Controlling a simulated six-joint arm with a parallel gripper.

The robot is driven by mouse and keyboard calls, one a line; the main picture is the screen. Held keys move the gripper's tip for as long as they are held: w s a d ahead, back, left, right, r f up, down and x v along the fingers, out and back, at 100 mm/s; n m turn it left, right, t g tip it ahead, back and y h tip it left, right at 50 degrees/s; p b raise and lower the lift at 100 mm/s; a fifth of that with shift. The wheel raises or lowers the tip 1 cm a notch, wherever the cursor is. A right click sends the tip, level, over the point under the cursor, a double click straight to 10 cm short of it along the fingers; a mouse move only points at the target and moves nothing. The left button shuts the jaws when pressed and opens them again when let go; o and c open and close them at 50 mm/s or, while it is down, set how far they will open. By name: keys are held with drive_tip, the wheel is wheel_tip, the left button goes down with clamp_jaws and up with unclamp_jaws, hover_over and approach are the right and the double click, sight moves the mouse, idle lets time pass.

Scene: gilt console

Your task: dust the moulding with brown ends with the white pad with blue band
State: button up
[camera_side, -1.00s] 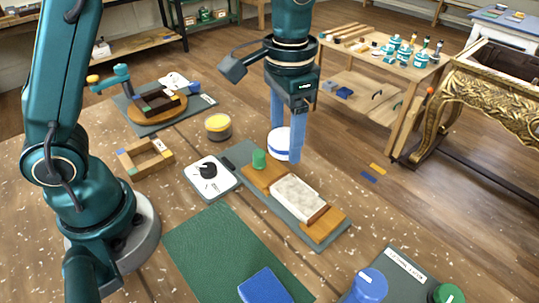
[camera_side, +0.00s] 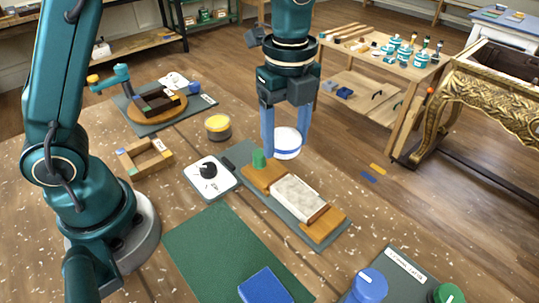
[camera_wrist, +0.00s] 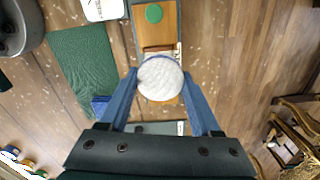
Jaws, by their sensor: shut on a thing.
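The white pad with blue band (camera_side: 287,141) is round and sits between the two blue fingers of my gripper (camera_side: 286,150), which is shut on it. In the wrist view the pad (camera_wrist: 160,79) is between the fingertips and hides most of the moulding's middle. The moulding with brown ends (camera_side: 298,198) has a pale, rough middle and an orange-brown block at each end. It lies on a grey base. A green knob (camera_side: 259,158) stands at its far end and also shows in the wrist view (camera_wrist: 153,13). The pad is held above the moulding, apart from it.
A white box with a black knob (camera_side: 209,175) stands left of the moulding. A green mat (camera_side: 222,246) with a blue block (camera_side: 265,286) lies in front. A yellow-topped tin (camera_side: 218,127), a wooden frame (camera_side: 145,158) and a turntable (camera_side: 160,107) are farther left.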

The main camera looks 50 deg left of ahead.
sight(316, 210)
drive_tip(key=shift+m, duration=0.5)
drive_tip(key=shift+f, duration=3.85)
drive_tip(key=shift+d+r, duration=0.2)
drive_tip(key=shift+d, duration=0.1)
drive_tip(key=shift+c, duration=0.6)
drive_tip(key=shift+d+f, duration=0.25)
drive_tip(key=shift+d, duration=3.5)
drive_tip(key=shift+a, duration=4)
drive_tip(key=shift+d, duration=3.55)
drive_tip(key=shift+s+d, duration=0.1)
drive_tip(key=shift+d, duration=0.55)
drive_tip(key=shift+a, duration=3.85)
drive_tip(key=shift+d, duration=3.8)
wheel_tip(316, 210, up, 8)
